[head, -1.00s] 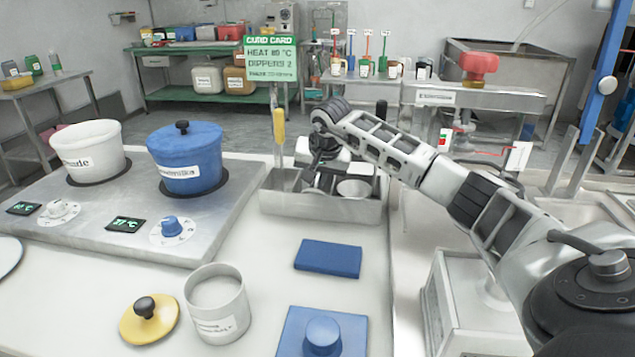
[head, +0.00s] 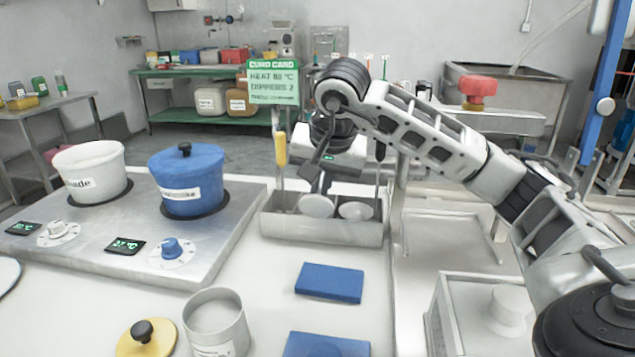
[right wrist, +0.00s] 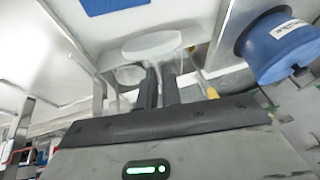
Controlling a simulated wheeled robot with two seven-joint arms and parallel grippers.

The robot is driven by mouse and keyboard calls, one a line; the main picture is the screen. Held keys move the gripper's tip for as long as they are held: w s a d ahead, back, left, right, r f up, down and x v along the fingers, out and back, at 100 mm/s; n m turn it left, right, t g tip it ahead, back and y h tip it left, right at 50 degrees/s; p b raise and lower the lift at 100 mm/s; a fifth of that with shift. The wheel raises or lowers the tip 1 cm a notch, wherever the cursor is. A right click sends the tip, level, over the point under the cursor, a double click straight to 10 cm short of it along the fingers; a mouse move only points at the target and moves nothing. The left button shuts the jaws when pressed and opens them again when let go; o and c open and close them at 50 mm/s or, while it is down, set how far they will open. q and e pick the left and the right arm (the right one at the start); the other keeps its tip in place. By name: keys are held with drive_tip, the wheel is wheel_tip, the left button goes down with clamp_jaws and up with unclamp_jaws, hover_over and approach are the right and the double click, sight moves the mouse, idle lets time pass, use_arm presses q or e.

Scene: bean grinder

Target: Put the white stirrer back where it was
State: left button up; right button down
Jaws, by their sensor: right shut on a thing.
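My right gripper (head: 322,184) is over the steel caddy (head: 318,229), pointing down. It is shut on the white stirrer, whose round white disc (head: 316,206) shows just below the fingers, at or slightly above the caddy's opening. How far the disc is inside the caddy is hard to tell. In the right wrist view the two dark fingers (right wrist: 160,86) are close together, with a large white disc (right wrist: 152,45) past their tips. The stirrer's handle is mostly hidden by the gripper. My left gripper is not in view.
The caddy also holds another pale disc (head: 355,211) and a yellow-handled tool (head: 281,149). A blue pot (head: 187,180) and a white pot (head: 90,172) stand on the hotplate at left.

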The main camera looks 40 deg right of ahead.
drive_tip(key=shift+s+a+r, duration=0.2)
drive_tip(key=shift+s+a, duration=0.05)
drive_tip(key=shift+s, duration=0.1)
drive_tip(key=w+a+n+y, duration=0.1)
drive_tip(key=a+n+y, duration=0.1)
drive_tip(key=a+n, duration=0.5)
drive_tip(key=w+a+n+y, duration=0.2)
drive_tip(key=a+n, duration=0.1)
drive_tip(key=a, duration=0.9)
drive_tip(key=s+d+m+h, duration=0.1)
drive_tip(key=d+m, duration=0.2)
drive_tip(key=d, duration=0.3)
drive_tip(key=s+d+m+h, duration=0.1)
drive_tip(key=d+m, duration=0.2)
drive_tip(key=d, duration=0.3)
drive_tip(key=s+d+m+h, duration=0.1)
drive_tip(key=d+m+h, duration=0.1)
drive_tip(key=d+m, duration=0.2)
drive_tip(key=shift+d, duration=1.55)
